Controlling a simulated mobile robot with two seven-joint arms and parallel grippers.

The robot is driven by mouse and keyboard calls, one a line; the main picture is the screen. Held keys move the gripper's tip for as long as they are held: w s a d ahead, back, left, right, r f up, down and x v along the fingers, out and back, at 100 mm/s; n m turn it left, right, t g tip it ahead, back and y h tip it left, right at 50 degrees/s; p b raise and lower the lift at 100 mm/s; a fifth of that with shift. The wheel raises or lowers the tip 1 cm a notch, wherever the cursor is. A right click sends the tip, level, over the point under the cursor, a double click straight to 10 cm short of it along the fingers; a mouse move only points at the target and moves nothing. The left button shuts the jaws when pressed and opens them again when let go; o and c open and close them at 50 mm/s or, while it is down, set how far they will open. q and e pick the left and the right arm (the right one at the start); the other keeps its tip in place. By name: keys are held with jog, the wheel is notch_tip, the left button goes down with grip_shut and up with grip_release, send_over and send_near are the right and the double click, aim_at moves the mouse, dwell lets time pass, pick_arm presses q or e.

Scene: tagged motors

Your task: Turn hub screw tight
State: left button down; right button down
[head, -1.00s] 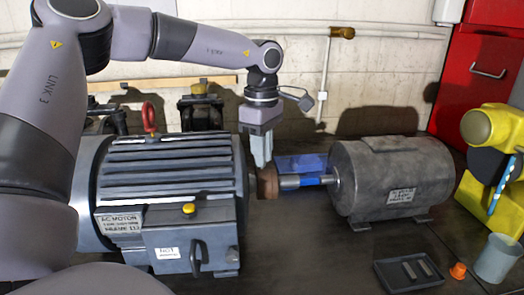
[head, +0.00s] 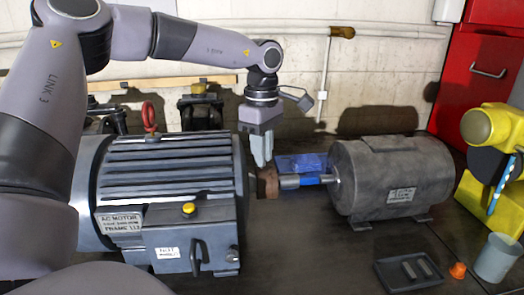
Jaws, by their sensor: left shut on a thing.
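The rusty brown hub (head: 267,183) sits between the large blue-grey motor (head: 170,180) on the left and the smaller grey motor (head: 392,178) on the right. A shaft with a blue band (head: 309,180) runs from the hub to the grey motor. My left gripper (head: 262,162) points down from above, its fingertips at the top of the hub. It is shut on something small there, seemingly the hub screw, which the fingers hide. My right gripper is not in view.
A dark tray (head: 408,270) with small metal pieces, an orange cone-shaped piece (head: 457,270) and a grey cup (head: 496,257) stand at the front right. A yellow machine (head: 490,165) and red cabinet (head: 485,70) are at the right. A blue box (head: 300,163) lies behind the shaft.

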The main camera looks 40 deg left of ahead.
pick_arm(q)
jog(key=shift+w+r, duration=0.1)
jog(key=shift+r, duration=0.15)
dwell(0.5)
jog(key=c, duration=1.1)
grip_release()
jog(key=shift+o, duration=0.2)
jog(key=shift+f, duration=0.1)
notch_tip(320, 180, up, 7)
jog(key=shift+r, duration=0.15)
